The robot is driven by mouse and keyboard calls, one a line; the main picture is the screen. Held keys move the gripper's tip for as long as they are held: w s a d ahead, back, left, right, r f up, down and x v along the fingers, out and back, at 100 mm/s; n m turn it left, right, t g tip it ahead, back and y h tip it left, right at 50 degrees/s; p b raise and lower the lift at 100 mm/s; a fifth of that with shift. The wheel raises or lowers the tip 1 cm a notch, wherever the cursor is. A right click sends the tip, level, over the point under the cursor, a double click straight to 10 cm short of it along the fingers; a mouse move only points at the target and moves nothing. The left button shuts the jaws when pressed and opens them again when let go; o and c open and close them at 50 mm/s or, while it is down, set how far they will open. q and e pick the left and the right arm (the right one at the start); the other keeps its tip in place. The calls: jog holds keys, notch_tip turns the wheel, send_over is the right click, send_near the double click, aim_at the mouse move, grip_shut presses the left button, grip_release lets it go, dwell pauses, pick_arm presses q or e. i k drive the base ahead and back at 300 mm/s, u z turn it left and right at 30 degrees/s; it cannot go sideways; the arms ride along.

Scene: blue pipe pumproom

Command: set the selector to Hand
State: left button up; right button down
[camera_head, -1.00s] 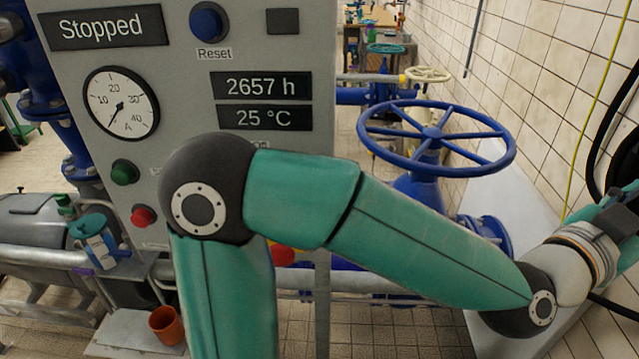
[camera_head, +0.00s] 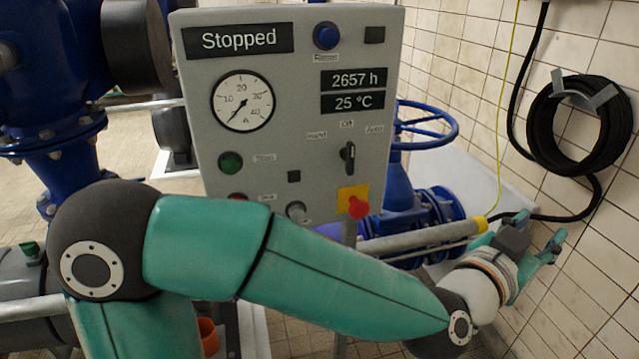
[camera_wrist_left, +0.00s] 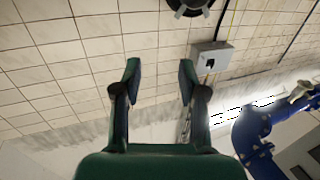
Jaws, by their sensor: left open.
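The selector (camera_head: 348,157) is a black knob on the right part of the grey control panel (camera_head: 300,60) in the head view. Its handle stands about upright, below the middle label of three small labels; their lettering is blurred. My left gripper (camera_head: 540,236) is open and empty, to the right of and lower than the panel, near the tiled wall. In the left wrist view its two fingers (camera_wrist_left: 158,75) are spread with nothing between them, and tiles show beyond. The selector does not show in the wrist view. My right gripper does not show.
The panel also carries a red stop knob on a yellow plate (camera_head: 354,202), a green button (camera_head: 230,163) and a dial gauge (camera_head: 243,101). A blue handwheel (camera_head: 425,125) stands behind the panel. A black hose coil (camera_head: 580,125) hangs on the right wall.

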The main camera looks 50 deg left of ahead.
aim_at(346, 154)
jog(key=z, duration=0.05)
jog(key=k, duration=0.5)
jog(key=z, duration=1.15)
jog(key=i, duration=2)
jog(key=u, duration=2.7)
jog(key=i, duration=0.3)
jog(key=u, duration=0.85)
